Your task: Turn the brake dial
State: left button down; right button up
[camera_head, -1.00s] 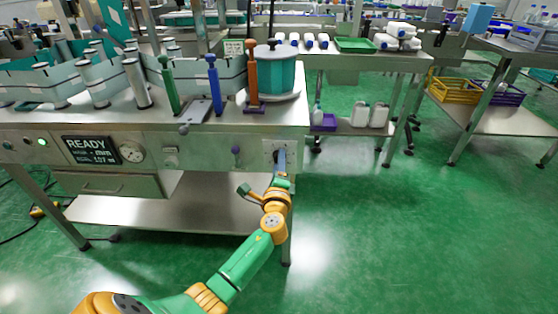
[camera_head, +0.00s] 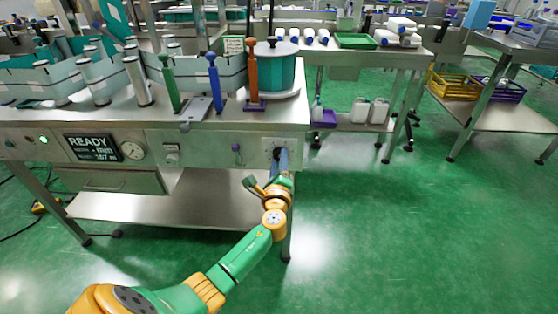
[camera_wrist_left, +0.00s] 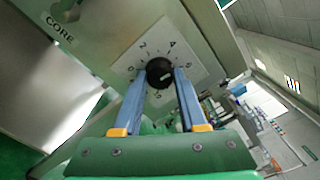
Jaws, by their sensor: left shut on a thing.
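The brake dial (camera_wrist_left: 159,73) is a round black knob with a light mark, on a white plate (camera_wrist_left: 192,50) with numbers around it. My left gripper (camera_wrist_left: 160,76) is shut on the dial, one blue finger on each side of it. In the head view my left gripper (camera_head: 281,160) reaches the right end of the machine's front panel. There the fingers hide the dial, and part of its pale plate (camera_head: 267,146) shows. My right gripper is in neither view.
The panel (camera_head: 205,148) also carries a READY display (camera_head: 91,148), a round gauge (camera_head: 132,151) and a small purple knob (camera_head: 236,148). Green, blue and orange levers stand on the tabletop above. Open green floor (camera_head: 400,230) lies to the right.

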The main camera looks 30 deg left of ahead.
pick_arm(q)
jog(key=shift+f, duration=0.15)
jog(key=shift+c, duration=2.2)
grip_release()
jog(key=p+v, duration=0.1)
jog(key=v, duration=0.6)
jog(key=shift+s, duration=0.1)
